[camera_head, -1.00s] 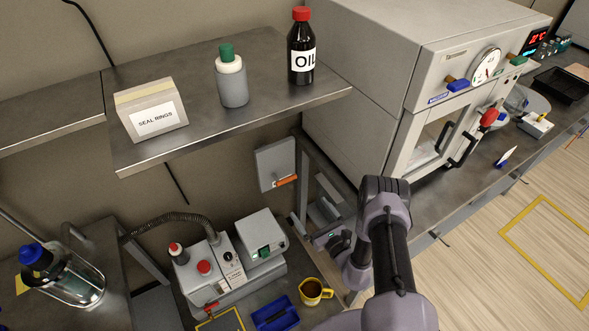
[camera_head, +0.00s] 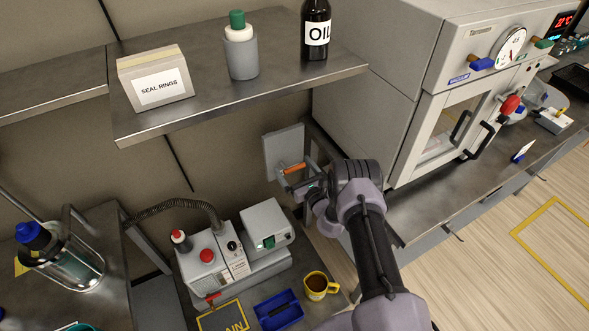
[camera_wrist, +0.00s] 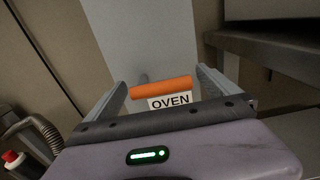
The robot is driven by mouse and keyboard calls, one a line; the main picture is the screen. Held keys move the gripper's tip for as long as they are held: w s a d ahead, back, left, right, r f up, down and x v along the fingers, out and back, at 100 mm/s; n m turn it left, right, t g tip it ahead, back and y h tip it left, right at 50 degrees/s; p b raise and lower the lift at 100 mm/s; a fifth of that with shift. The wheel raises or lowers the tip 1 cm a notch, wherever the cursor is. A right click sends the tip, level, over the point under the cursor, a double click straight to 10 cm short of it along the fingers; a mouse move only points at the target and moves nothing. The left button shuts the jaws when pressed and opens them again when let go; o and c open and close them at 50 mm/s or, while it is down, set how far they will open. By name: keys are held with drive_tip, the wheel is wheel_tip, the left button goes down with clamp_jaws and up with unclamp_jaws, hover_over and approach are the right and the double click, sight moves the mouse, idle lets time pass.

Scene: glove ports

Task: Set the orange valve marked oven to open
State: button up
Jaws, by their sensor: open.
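The orange valve handle (camera_wrist: 162,89) lies between the fingers of my gripper (camera_wrist: 162,84) in the wrist view, with the white label reading OVEN (camera_wrist: 170,101) just below it. In the head view the orange handle (camera_head: 293,168) is a short bar, slightly tilted, on a grey wall panel (camera_head: 283,145). My gripper (camera_head: 297,178) is at the panel with its fingers apart, one to each side of the handle. I cannot tell whether either finger touches it. Part of the label is hidden by the gripper body.
A shelf (camera_head: 240,103) with a SEAL RINGS box (camera_head: 156,79) and bottles hangs above left. A pump (camera_head: 215,255), a yellow mug (camera_head: 317,286) and a blue tray (camera_head: 279,309) stand below. The large grey oven cabinet (camera_head: 385,95) is to the right.

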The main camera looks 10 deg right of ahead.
drive_tip(key=c, duration=1.8)
drive_tip(key=shift+n, duration=0.3)
drive_tip(key=n, duration=0.1)
drive_tip(key=r+n+b, duration=0.1)
drive_tip(key=n, duration=0.1)
drive_tip(key=shift+a+n, duration=0.15)
drive_tip(key=shift+n, duration=0.15)
drive_tip(key=n, duration=0.4)
drive_tip(key=shift+s+a+r+n+b, duration=0.15)
drive_tip(key=shift+a+r+n+b, duration=0.15)
drive_tip(key=shift+r+b, duration=0.1)
drive_tip(key=n, duration=0.3)
drive_tip(key=a+n+b, duration=0.1)
drive_tip(key=shift+s+r, duration=0.15)
drive_tip(key=shift+r, duration=0.1)
drive_tip(key=shift+s+a+r+n+b, duration=0.15)
drive_tip(key=shift+n+b, duration=0.1)
drive_tip(key=shift+n, duration=0.6)
drive_tip(key=shift+a+f+n+b, duration=0.1)
drive_tip(key=shift+a+n+b, duration=0.15)
drive_tip(key=shift+n, duration=0.55)
drive_tip(key=shift+s+a+r+n+b, duration=0.1)
drive_tip(key=shift+n+b, duration=0.2)
drive_tip(key=shift+n, duration=0.55)
